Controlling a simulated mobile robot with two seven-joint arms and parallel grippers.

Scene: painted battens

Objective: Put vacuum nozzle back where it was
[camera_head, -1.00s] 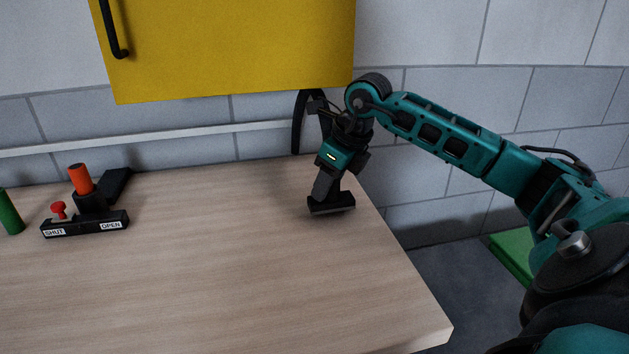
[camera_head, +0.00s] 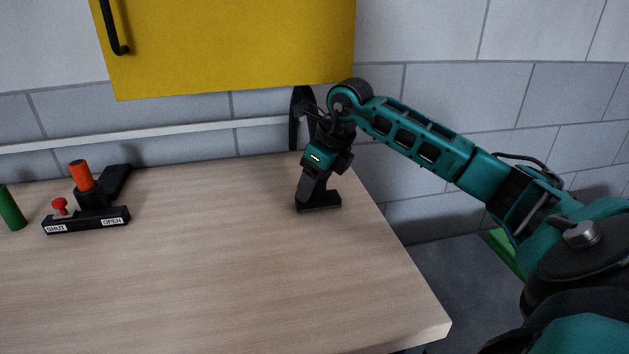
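The black vacuum nozzle (camera_head: 318,202), with a wide flat foot and a short neck, is at the right part of the wooden table, foot down. My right gripper (camera_head: 313,178) comes down on its neck from above and appears shut on it. The fingers are dark against the dark neck, so their exact contact is hard to see. I cannot tell whether the foot touches the table or hangs just above it. My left gripper is not in view.
On the wooden table (camera_head: 220,260) at the left are a black block with SHUT and OPEN labels (camera_head: 88,222), an orange handle (camera_head: 81,176) and a green cylinder (camera_head: 10,208). A yellow cabinet (camera_head: 230,45) overhangs the back. A black curved piece (camera_head: 296,118) hangs behind my wrist. The table's middle is clear.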

